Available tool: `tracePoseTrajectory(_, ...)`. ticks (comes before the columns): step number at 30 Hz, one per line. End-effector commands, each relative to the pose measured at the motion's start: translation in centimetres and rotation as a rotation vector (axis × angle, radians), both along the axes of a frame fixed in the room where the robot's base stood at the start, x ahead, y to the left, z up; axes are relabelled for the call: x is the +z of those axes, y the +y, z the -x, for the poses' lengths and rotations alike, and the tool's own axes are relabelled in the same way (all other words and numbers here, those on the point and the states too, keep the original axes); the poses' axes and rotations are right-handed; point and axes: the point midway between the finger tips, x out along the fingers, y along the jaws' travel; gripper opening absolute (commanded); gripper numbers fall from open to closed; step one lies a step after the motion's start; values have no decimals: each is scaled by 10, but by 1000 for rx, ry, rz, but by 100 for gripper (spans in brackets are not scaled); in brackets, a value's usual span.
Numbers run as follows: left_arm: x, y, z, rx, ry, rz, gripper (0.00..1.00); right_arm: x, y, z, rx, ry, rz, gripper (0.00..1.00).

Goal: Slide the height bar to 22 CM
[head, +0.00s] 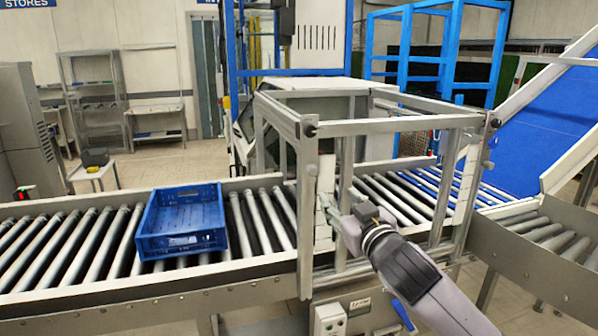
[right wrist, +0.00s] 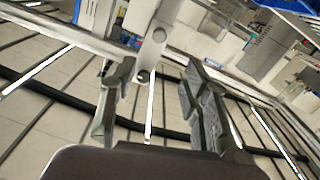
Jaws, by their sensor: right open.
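A grey metal gate frame (head: 400,122) stands over the roller conveyor. It has upright posts and a top rail, and a pale strip runs along its near left post (head: 324,185). I cannot make out a height scale or its figures, nor tell which part is the height bar. My right gripper (head: 326,203) is at this post, with its fingers towards the strip. In the right wrist view it is open (right wrist: 150,75), with a pale rounded metal part (right wrist: 153,48) showing between and beyond the fingers. Contact cannot be told. My left gripper is not in view.
A blue crate (head: 182,222) sits on the rollers left of the gate. A blue inclined belt (head: 545,130) rises at the right. A small control box (head: 330,319) is mounted below the gate.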

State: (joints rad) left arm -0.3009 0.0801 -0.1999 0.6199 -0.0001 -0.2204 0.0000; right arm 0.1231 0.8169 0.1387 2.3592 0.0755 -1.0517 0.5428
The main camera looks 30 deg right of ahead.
Motion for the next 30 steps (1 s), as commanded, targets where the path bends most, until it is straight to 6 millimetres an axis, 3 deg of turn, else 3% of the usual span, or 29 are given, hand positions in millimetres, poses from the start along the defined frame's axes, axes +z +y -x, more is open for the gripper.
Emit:
tracePoseTrajectory(5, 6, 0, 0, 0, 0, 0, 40, 7, -3, -11, 0, -8, 1, 43)
tracePoseTrajectory(21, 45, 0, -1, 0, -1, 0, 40, 8, -28, -119, -1, -6, 1, 43)
tracePoseTrajectory(30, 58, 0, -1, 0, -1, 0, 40, 6, -37, -159, 1, -8, 2, 43)
